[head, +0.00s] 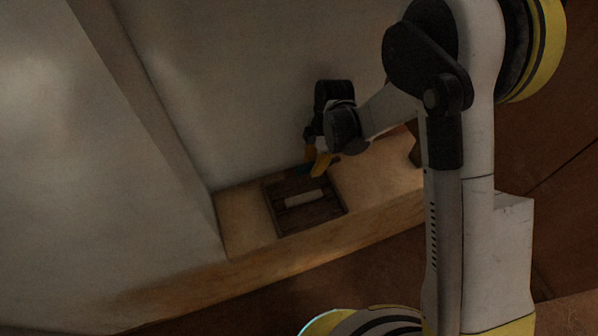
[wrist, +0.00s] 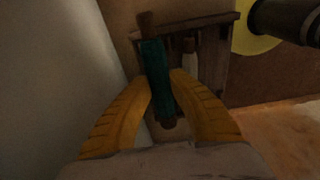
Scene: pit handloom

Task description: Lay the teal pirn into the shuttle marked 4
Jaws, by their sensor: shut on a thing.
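The teal pirn (wrist: 156,78) is between the yellow fingers of my gripper (wrist: 160,90) in the wrist view, with brown ends showing above and below the teal winding. My gripper is shut on it. In the head view my gripper (head: 318,163) is over the back edge of a dark wooden tray, and a bit of teal (head: 303,169) shows beside the fingers. I cannot tell whether the pirn touches the tray. No shuttle and no mark 4 can be made out in either view.
The dark slatted tray (head: 272,212) sits on a tan ledge (head: 240,235) and holds a pale pirn (head: 305,198), also seen in the wrist view (wrist: 190,62). A pale wall (head: 250,90) stands close behind.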

